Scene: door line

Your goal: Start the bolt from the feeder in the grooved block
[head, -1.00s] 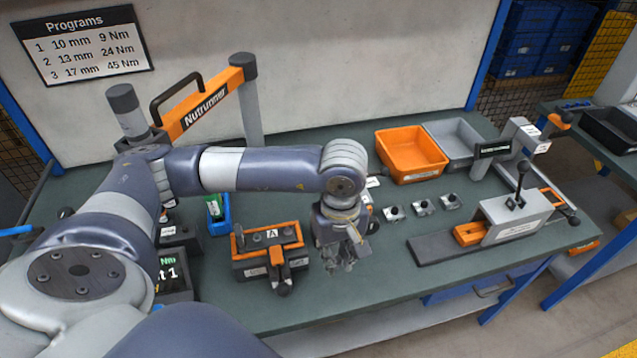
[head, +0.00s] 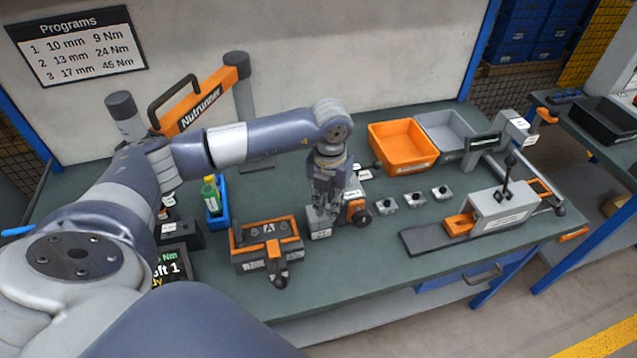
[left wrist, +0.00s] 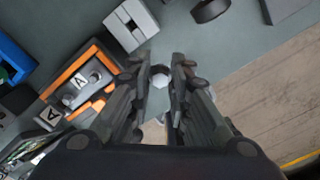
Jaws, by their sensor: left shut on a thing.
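My left gripper (head: 325,200) hangs pointing down over the middle of the bench, just behind and above the grey grooved block (head: 319,224). In the left wrist view, the gripper (left wrist: 160,82) is shut on a bolt, whose pale round head (left wrist: 160,74) shows between the fingertips. The grooved block (left wrist: 130,25) lies up and left of the fingertips there, apart from the bolt. An orange and grey unit with a black knob (head: 361,216), possibly the feeder, stands right of the gripper and is partly hidden by it. My right gripper is not in view.
An orange-framed fixture marked A (head: 268,246) stands left of the block. Several small grey blocks (head: 414,199) stand to the right, before an orange bin (head: 403,150). A lever press (head: 497,210) is farther right.

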